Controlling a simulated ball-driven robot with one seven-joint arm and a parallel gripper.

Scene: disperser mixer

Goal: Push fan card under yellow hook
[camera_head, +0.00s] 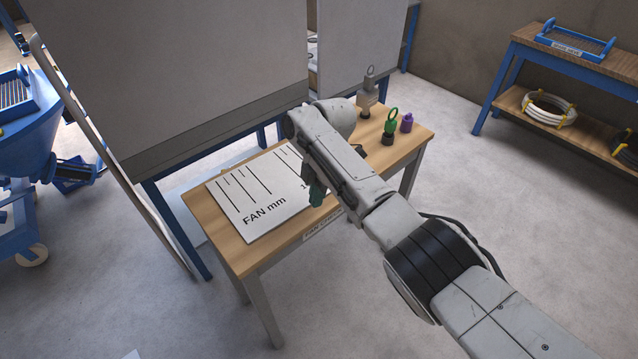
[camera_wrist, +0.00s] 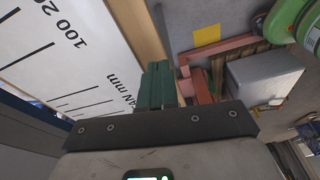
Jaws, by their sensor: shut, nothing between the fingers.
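The fan card (camera_head: 262,196) is a large white sheet with black lines and the print "FAN mm". It lies flat on the wooden table (camera_head: 250,256). My gripper (camera_head: 317,194) is shut and empty, pointing down at the card's right side. My forearm hides the card's right part. In the wrist view the shut green fingertips (camera_wrist: 161,84) are beside the card (camera_wrist: 60,55), near the table's wooden edge (camera_wrist: 142,28). I cannot tell whether they touch the card or table. I cannot make out a yellow hook in either view.
A grey ringed piece (camera_head: 367,97), a green ringed piece (camera_head: 390,126) and a purple piece (camera_head: 407,122) stand at the table's right end. Large grey panels (camera_head: 165,70) rise behind the table. A yellow patch (camera_wrist: 207,36) shows beyond the table edge. Open floor lies in front.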

